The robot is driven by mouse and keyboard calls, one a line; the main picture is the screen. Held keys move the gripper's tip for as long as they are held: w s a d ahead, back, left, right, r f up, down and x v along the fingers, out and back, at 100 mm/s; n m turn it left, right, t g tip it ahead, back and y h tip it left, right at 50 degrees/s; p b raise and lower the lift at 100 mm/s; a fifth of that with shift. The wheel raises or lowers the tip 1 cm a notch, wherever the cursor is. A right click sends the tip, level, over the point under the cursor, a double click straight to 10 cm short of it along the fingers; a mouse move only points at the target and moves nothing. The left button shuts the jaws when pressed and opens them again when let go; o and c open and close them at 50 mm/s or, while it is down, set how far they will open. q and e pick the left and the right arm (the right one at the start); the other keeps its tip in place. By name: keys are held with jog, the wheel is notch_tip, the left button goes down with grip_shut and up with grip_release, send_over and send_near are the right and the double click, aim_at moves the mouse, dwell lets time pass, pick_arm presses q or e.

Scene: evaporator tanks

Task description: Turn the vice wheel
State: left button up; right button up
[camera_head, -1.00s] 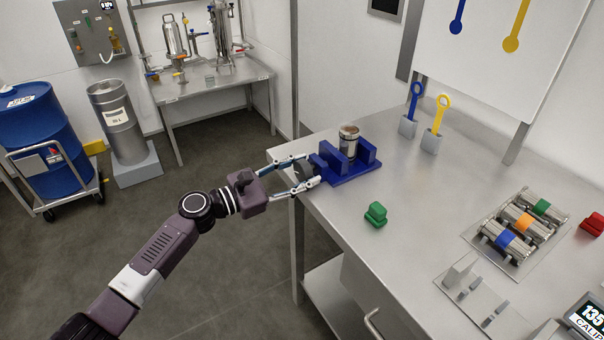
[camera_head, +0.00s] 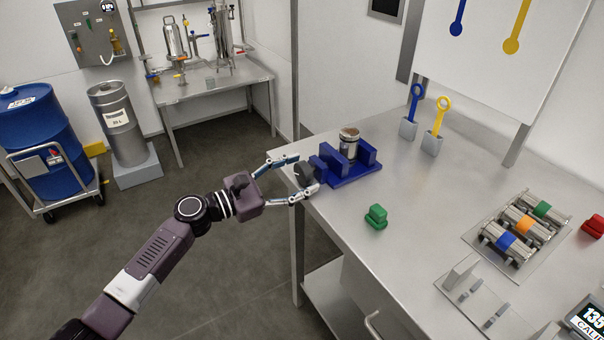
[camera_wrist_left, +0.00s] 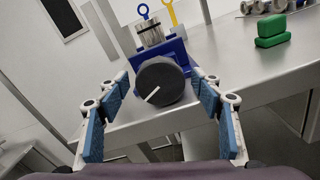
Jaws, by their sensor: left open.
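The blue vice (camera_head: 352,168) stands at the left edge of the steel table, with a metal can (camera_head: 349,143) between its jaws. Its dark round wheel (camera_head: 305,172) faces left, towards my left gripper (camera_head: 297,179). In the left wrist view the wheel (camera_wrist_left: 160,82) shows a white line slanting from its middle to the lower left. My left gripper (camera_wrist_left: 163,112) is open, with one blue-padded finger on each side of the wheel and gaps between pads and wheel. In that view the vice (camera_wrist_left: 172,52) is behind the wheel. My right gripper is not in view.
A green block (camera_head: 376,216) lies on the table (camera_head: 420,210) near the vice. Blue and yellow ring-handled tools (camera_head: 439,115) stand in holders behind it. Banded metal cylinders (camera_head: 522,223) lie on a plate at the right. A blue drum (camera_head: 40,135) stands far left.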

pick_arm(q)
jog(key=v, duration=1.1)
